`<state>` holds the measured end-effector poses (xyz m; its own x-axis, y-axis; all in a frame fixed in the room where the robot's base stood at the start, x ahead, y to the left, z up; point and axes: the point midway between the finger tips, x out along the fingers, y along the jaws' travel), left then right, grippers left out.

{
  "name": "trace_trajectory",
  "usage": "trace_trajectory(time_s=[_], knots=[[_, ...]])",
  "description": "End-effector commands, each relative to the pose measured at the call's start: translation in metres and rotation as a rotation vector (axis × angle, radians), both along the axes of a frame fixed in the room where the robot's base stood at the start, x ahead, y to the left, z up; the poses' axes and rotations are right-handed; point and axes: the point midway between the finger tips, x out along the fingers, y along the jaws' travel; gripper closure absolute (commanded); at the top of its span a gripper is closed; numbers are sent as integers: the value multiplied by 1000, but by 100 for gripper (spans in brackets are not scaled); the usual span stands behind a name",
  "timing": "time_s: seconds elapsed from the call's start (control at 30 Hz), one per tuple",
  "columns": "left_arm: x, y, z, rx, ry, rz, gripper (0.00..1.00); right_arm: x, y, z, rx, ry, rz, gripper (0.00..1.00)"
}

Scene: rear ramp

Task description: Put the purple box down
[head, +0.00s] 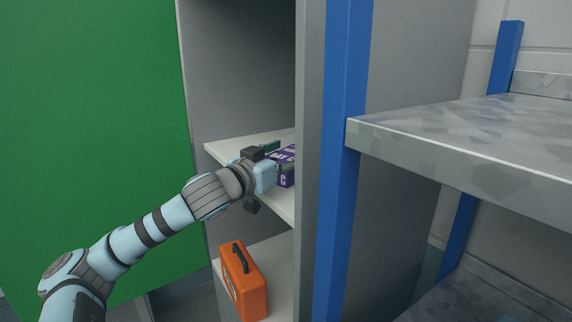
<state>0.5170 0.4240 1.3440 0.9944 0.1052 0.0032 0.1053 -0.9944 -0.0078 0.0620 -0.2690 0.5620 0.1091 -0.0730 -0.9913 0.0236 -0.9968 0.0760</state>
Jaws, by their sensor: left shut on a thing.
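The purple box (287,171) has white lettering and is at the middle shelf (225,149) of a grey cabinet. My left gripper (275,165) reaches into the cabinet from the left and is shut on the purple box. The cabinet's right side wall cuts off the box's right part. I cannot tell whether the box touches the shelf. My right gripper is not in view.
An orange case (241,281) with a dark handle stands on the lower shelf (275,252). A green panel (95,120) is at left. A blue post (343,150) and a grey metal rack shelf (470,145) stand at right.

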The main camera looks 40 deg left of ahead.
Motion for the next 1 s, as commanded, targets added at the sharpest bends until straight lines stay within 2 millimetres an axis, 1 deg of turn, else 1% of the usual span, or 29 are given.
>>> trace_trajectory(time_s=[0.13,0.27,0.3,0.37,0.4,0.7,0.8,0.83,0.97,1.0], knots=[[0,0,-1,-6,8,2,81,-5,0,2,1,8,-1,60],[0,0,-5,-5,8,2,81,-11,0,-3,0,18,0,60],[0,1,-5,-6,8,2,43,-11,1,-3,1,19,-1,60],[0,1,-4,-5,9,2,34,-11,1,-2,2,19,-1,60],[0,1,-4,-5,9,2,27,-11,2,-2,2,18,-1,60],[0,1,-3,-5,8,2,26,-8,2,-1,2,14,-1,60],[0,1,2,-5,8,2,26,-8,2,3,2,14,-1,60],[0,1,2,-3,7,2,26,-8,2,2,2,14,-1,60],[-10,2,-5,4,4,3,26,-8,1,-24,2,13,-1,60],[-13,2,-7,5,4,4,26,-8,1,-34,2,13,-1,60]])
